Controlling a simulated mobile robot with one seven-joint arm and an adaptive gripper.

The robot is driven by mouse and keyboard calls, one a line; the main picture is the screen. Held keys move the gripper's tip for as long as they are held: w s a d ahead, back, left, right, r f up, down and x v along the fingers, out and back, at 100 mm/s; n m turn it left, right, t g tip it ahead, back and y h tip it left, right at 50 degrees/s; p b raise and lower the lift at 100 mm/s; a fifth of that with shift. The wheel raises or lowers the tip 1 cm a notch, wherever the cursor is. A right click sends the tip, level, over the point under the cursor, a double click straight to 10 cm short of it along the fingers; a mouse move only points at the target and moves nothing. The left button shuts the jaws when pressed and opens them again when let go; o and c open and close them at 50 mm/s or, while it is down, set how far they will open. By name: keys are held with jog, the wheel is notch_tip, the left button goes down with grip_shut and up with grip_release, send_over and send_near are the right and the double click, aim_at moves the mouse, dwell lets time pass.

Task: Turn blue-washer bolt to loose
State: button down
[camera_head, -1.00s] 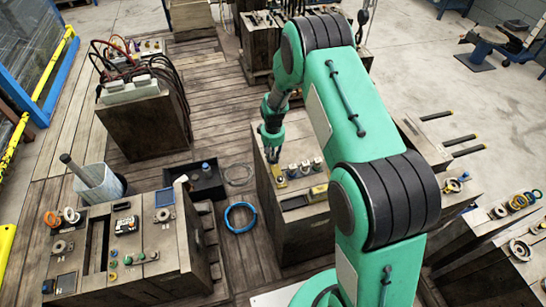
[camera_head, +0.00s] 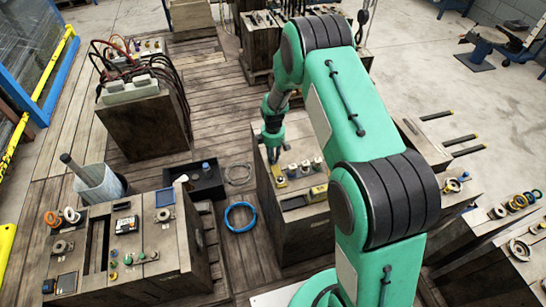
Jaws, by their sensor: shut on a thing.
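My gripper (camera_head: 273,153) points down over the far left part of the top of the wooden mould block (camera_head: 290,228) in the middle. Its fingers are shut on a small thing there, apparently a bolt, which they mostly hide. I cannot make out a blue washer under them. Several short bolt-like pieces stand in a row just nearer and to the right, among them a grey one (camera_head: 292,171) and another (camera_head: 317,164). A yellowish piece (camera_head: 280,182) sits at the row's left end.
A yellow bar-shaped thing (camera_head: 318,191) lies on the same block. A blue ring (camera_head: 240,217) lies on the plank floor to the left. Another block (camera_head: 150,283) with fittings stands at the front left, and a black tray (camera_head: 208,187) stands behind it.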

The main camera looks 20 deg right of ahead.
jog(key=n, duration=0.6)
jog(key=shift+s+f+n, duration=0.2)
jog(key=shift+f+n, duration=0.05)
jog(key=shift+n, duration=0.05)
jog(key=n, duration=0.5)
jog(key=shift+n, duration=0.4)
jog(key=c, duration=1.5)
grip_release()
jog(key=shift+c, duration=0.2)
jog(key=shift+w+r, duration=0.1)
jog(key=shift+w+r, duration=0.1)
jog(key=shift+r, duration=0.35)
notch_tip(320, 180, up, 11)
